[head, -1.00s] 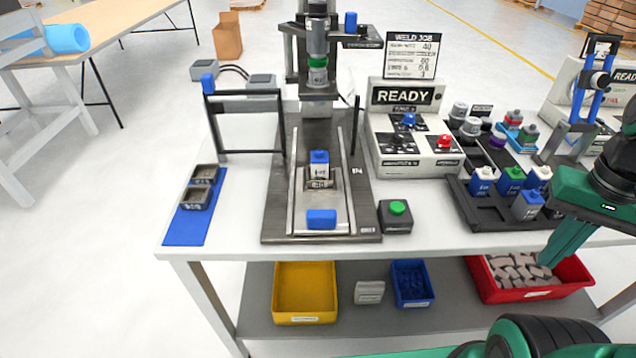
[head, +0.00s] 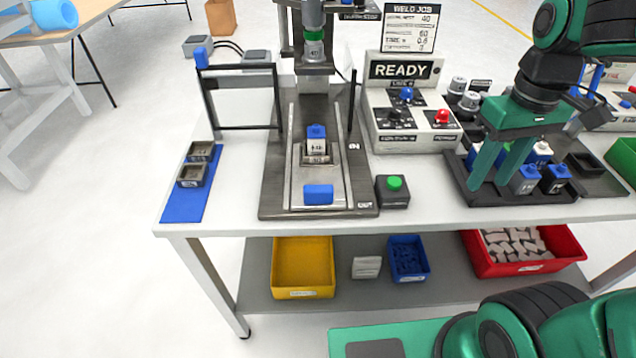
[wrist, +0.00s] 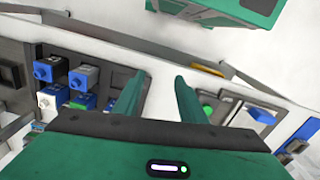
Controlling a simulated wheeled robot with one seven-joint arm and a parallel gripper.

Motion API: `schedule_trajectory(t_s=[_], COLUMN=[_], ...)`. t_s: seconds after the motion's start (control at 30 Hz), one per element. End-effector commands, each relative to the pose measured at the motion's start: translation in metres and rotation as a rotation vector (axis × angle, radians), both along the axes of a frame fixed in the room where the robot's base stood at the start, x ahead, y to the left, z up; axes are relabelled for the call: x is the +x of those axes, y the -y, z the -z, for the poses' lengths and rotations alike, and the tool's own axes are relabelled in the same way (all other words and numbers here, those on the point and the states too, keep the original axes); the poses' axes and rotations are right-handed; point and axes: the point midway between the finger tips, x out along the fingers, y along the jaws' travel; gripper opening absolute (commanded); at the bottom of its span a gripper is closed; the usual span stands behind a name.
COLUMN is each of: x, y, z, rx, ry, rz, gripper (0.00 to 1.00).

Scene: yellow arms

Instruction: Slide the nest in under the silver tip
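The nest (head: 317,158) is a small grey holder on the slide plate (head: 298,180), with a white, blue-capped part (head: 317,138) in it. A blue handle block (head: 318,195) is at the plate's front end. The silver tip (head: 314,50) hangs from the press head, behind and above the nest, so the nest is in front of it. My gripper (head: 490,165) is open and empty, over the black parts tray, well right of the slide. In the wrist view my two fingers (wrist: 156,95) are apart, and the blue handle (wrist: 263,116) shows to their right.
A black box with a green button (head: 394,185) stands just right of the slide. Behind it is the control box (head: 410,130) reading READY. The black tray (head: 480,198) holds several capped parts. A black frame (head: 240,98) and a blue mat (head: 184,204) are at left.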

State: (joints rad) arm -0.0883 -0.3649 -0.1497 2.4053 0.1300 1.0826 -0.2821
Motion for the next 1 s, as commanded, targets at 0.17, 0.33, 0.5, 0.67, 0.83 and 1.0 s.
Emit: schedule_trajectory(t_s=[0.17,0.33,0.5,0.67,0.83,1.0], x=[0.043,0.066,0.069,0.062,0.057,0.057], y=[-0.071,-0.150,-0.230,-0.282,-0.302,-0.302], z=[-0.012,-0.021,-0.026,-0.028,-0.027,-0.012], rx=[-0.004,-0.002,0.002,0.008,0.010,0.010], ry=[-0.002,-0.002,-0.004,-0.004,-0.005,-0.007], rz=[-0.398,-0.773,-1.117,-1.332,-1.416,-1.421], gripper=[0.38,0.38,0.38,0.38,0.38,0.38])
